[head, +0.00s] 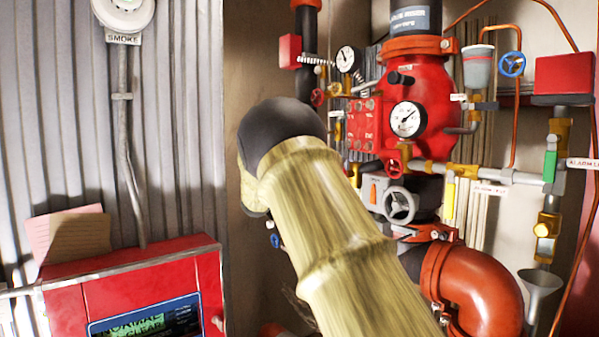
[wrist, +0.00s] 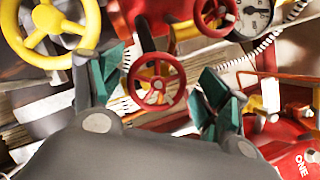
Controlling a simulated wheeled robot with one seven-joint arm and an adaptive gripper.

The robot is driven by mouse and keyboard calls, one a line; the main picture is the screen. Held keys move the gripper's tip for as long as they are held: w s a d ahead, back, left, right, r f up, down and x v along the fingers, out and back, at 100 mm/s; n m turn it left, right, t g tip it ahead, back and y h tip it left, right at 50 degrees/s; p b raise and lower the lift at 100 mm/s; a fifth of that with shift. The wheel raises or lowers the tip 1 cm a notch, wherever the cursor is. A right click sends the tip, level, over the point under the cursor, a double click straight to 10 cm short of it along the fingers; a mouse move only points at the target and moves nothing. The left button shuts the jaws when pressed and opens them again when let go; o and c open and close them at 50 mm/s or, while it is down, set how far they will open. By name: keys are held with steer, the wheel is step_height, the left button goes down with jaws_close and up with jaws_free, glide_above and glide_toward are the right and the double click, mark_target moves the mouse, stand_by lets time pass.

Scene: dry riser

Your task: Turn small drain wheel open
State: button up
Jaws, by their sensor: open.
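In the wrist view my gripper (wrist: 162,84) is open, with a teal-padded finger on each side of a small red handwheel (wrist: 157,82). The wheel shows between the fingers and slightly beyond them; I see no clear contact. Which wheel is the drain wheel is not labelled here. A second red wheel (wrist: 216,14) is above right of it, and a yellow wheel (wrist: 42,32) is at upper left. In the head view my pale arm hides the gripper. Red wheels show by the upper pipe (head: 317,97) and below the gauge (head: 393,162).
A red valve body (head: 440,95) with gauges stands right of my arm. A grey wheel (head: 399,206), a blue wheel (head: 512,64), an orange elbow pipe (head: 480,290) and thin pipes crowd that side. A red panel (head: 140,290) stands at lower left.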

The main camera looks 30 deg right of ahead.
steer(key=shift+w+d+f, duration=0.15)
steer(key=shift+w+d, duration=0.15)
steer(key=shift+d, duration=0.05)
steer(key=shift+s, duration=0.1)
steer(key=shift+c, duration=0.4)
steer(key=c, duration=1)
